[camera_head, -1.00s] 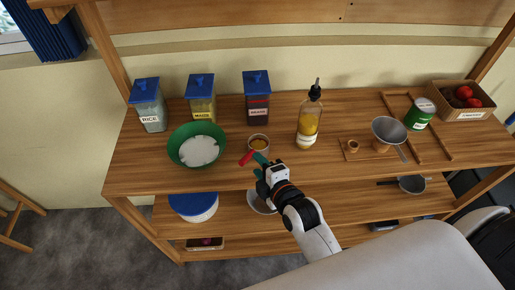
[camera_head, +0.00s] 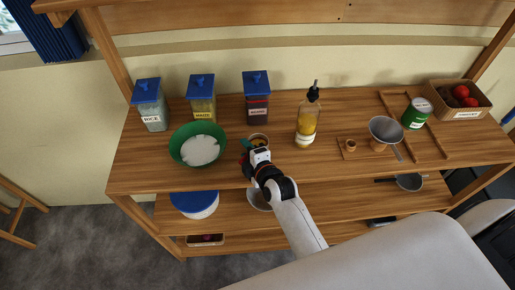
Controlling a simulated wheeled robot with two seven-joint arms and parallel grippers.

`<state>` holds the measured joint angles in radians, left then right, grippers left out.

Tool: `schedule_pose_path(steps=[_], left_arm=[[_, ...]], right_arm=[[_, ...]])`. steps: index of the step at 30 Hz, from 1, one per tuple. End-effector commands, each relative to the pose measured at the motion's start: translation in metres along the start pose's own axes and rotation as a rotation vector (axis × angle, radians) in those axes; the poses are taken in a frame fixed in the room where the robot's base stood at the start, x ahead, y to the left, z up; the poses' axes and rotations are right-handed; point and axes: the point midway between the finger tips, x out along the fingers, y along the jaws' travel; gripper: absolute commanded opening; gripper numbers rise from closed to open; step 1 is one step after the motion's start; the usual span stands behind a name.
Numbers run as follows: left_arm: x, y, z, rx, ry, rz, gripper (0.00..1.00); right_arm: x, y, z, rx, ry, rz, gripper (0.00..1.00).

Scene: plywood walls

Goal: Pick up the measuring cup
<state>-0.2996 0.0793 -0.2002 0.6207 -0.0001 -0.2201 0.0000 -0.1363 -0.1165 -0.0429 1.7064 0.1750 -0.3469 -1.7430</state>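The measuring cup appears to be the small round metal cup (camera_head: 259,137) with yellowish-brown contents, on the tabletop right of the green bowl. Only its far part shows. My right gripper (camera_head: 248,147) is right at the cup's near left side and hides the rest of it. My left gripper is not in view.
The green bowl (camera_head: 176,153) with white contents is close on the left. Jars labelled rice (camera_head: 152,113), another yellow jar (camera_head: 201,106) and a dark jar (camera_head: 257,105) stand behind. An oil bottle (camera_head: 306,126) and a metal funnel or strainer (camera_head: 385,129) stand to the right.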

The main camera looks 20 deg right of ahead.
Motion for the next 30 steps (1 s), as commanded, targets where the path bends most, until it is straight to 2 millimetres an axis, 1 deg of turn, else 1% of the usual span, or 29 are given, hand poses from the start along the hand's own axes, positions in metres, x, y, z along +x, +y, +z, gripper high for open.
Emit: schedule_pose_path(steps=[1,6,7,20,26,30], left_arm=[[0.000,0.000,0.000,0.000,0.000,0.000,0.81],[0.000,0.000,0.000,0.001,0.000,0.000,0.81],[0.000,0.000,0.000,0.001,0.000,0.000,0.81],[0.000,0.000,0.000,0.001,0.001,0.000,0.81],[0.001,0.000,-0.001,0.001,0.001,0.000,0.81],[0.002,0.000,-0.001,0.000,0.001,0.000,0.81]], right_arm=[[0.000,0.000,0.000,0.000,0.000,0.000,0.32],[0.000,0.000,0.000,0.000,0.000,0.000,0.04],[0.000,0.000,0.000,0.000,0.000,0.000,0.00],[-0.001,-0.002,0.000,-0.001,0.000,-0.001,0.00],[-0.003,-0.010,0.002,-0.001,-0.001,-0.002,0.00],[-0.007,-0.020,0.003,-0.001,-0.001,-0.003,0.00]])
